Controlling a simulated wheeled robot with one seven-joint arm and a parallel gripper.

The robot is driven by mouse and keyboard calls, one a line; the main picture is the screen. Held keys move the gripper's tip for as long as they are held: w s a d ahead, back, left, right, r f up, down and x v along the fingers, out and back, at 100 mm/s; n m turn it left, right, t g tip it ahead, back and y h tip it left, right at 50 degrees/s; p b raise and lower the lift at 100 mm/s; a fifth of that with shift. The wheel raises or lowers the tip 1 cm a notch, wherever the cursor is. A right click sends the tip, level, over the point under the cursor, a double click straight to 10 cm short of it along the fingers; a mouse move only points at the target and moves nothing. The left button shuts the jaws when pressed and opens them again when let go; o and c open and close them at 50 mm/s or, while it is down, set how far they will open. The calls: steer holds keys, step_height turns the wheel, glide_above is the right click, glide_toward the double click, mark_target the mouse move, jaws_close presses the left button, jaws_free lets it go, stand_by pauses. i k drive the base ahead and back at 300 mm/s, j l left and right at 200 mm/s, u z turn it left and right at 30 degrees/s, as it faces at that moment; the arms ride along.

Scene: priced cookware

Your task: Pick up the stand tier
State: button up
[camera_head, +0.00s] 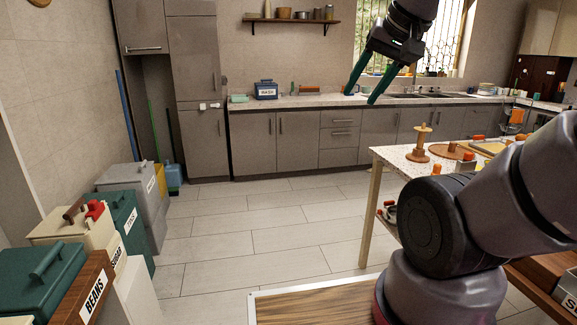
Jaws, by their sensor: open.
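A small wooden tiered stand (421,143), most likely the stand tier, stands upright near the far left corner of the speckled table (393,157). It has a round base, a central post and a smaller round piece near the top. My gripper (361,97) hangs in the upper middle of the view with its two green fingers apart and pointing down. It is open and empty. In the picture it appears above and left of the stand, apart from it. Part of the table is hidden behind my arm.
A round wooden board (447,152) and orange-topped items are right of the stand. Labelled bins, including one marked beans (93,297), line the left. A grey counter (300,101) with a blue box (266,90) runs along the back. The tiled floor (240,235) between is clear.

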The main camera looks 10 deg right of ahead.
mark_target(450, 150)
steer(key=i+j+z, duration=0.15)
steer(key=i, duration=1.65)
steer(key=i+j+z, duration=0.1)
steer(key=i+z, duration=0.4)
steer(key=i+j+z, duration=0.25)
steer(key=i+z, duration=0.25)
steer(key=i+j+z, duration=0.15)
steer(key=z, duration=0.3)
steer(key=i+j+z, duration=0.2)
steer(key=z, duration=0.25)
steer(key=i+j+z, duration=0.3)
steer(key=z, duration=0.15)
steer(key=i+j+z, duration=0.1)
steer(key=j+z, duration=0.35)
steer(key=l, duration=0.1)
